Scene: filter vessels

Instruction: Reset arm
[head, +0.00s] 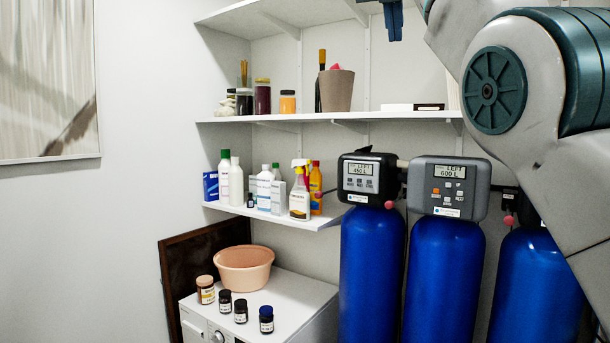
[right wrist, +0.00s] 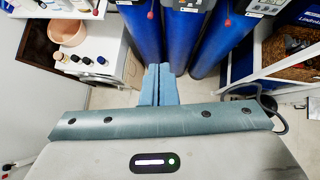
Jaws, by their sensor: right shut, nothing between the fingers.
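My right arm (head: 540,110) comes in from the right side of the head view, bent in front of the filter vessels. My right gripper (head: 392,22) shows only as blue fingers at the top edge, in front of the upper shelves. In the right wrist view the right gripper's fingers (right wrist: 160,78) are shut together with nothing between them, above the floor in front of the vessels. My left gripper is in neither view. Blue filter vessels stand at the right: one with a black "450 L" head (head: 368,270), one with a grey "600 L" head (head: 442,275), and another (head: 535,285) partly behind my arm.
Wall shelves (head: 330,117) hold jars, a pot and bottles. A white washing machine (head: 300,295) bears a pink basin (head: 244,267) and several small jars. A rack with a basket (right wrist: 290,50) is at the right in the wrist view. Floor before the vessels is bare.

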